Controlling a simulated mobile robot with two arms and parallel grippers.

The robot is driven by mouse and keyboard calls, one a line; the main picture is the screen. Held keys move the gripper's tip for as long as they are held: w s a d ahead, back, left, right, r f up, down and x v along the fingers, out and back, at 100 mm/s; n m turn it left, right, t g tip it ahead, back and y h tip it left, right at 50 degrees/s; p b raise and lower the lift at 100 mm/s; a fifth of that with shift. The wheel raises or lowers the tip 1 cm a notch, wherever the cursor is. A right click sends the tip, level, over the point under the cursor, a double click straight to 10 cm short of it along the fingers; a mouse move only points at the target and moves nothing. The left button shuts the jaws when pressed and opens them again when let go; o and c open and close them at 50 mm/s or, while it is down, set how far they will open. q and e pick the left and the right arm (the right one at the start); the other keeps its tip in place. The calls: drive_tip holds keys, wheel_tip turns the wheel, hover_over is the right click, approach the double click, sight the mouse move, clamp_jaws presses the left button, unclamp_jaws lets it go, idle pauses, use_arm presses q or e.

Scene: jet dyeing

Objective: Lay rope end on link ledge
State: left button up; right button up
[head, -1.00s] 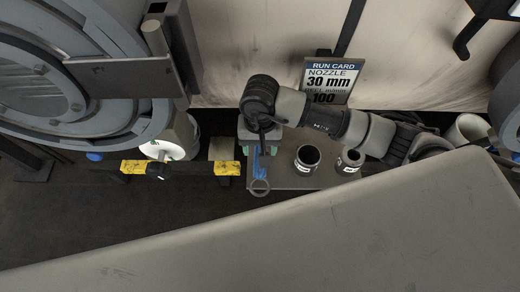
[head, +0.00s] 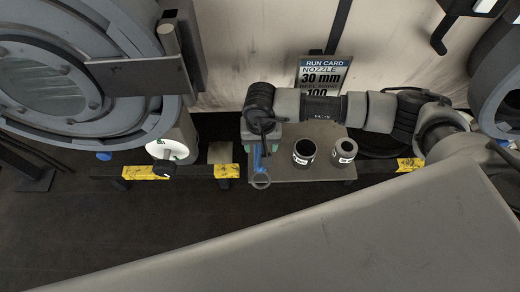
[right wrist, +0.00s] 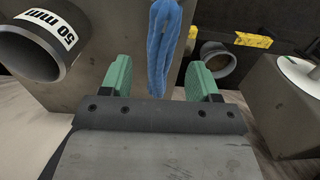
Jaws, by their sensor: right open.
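A blue rope-like strip (head: 258,161) lies below my right gripper (head: 259,147), with a grey ring at its lower end in the head view. The right gripper's green fingers are open and point down at the grey plate. In the right wrist view, the blue strip (right wrist: 163,45) shows between and beyond the two spread fingers of the gripper (right wrist: 160,78). I cannot tell whether either finger touches it. Which surface is the link ledge is not clear. My left gripper is not in view.
A run card (head: 322,75) reading 30 mm stands behind. A yellow-black rail (head: 140,172) and a large round grey machine (head: 60,75) are on the left.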

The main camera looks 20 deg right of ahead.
sight(258, 150)
drive_tip(key=shift+s+a+f+p, duration=0.2)
drive_tip(key=shift+s+f+p, duration=0.1)
drive_tip(key=shift+f+p, duration=0.25)
wheel_tip(258, 150, down, 4)
drive_tip(key=shift+w+d+r+p, duration=0.1)
drive_tip(key=shift+p, duration=0.35)
drive_tip(key=shift+f, duration=0.2)
clamp_jaws()
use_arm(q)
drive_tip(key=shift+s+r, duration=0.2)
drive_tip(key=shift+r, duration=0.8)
use_arm(e)
drive_tip(key=shift+r, duration=0.1)
